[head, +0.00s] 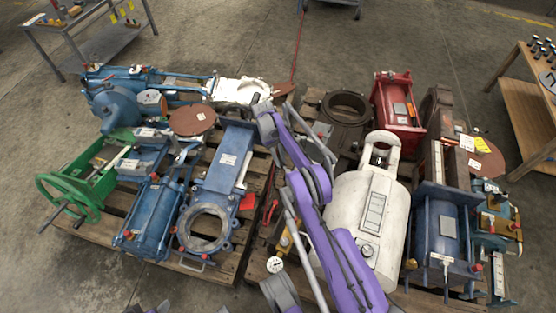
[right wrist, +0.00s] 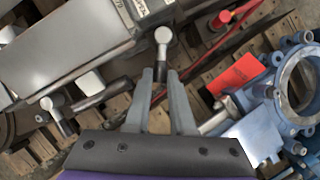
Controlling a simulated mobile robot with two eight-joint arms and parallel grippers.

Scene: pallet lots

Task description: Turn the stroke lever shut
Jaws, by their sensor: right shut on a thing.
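The stroke lever looks like a pale round-ended lever (right wrist: 163,36) in the right wrist view. Its shaft runs down between the fingertips of my right gripper (right wrist: 160,76), which is shut on it. A second lever with a dark grip (right wrist: 90,98) lies just left of the fingers. In the head view my right gripper (head: 281,165) hangs at the gap between the two loaded pallets. My purple arm hides most of the lever there, so its angle is hard to tell.
The white vessel (head: 352,215) stands close right of my arm. The blue gate valve (head: 222,180) with a red tag (head: 247,202) lies to the left. A green handwheel unit (head: 85,182) is at far left. Bare floor (head: 230,40) lies beyond the pallets.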

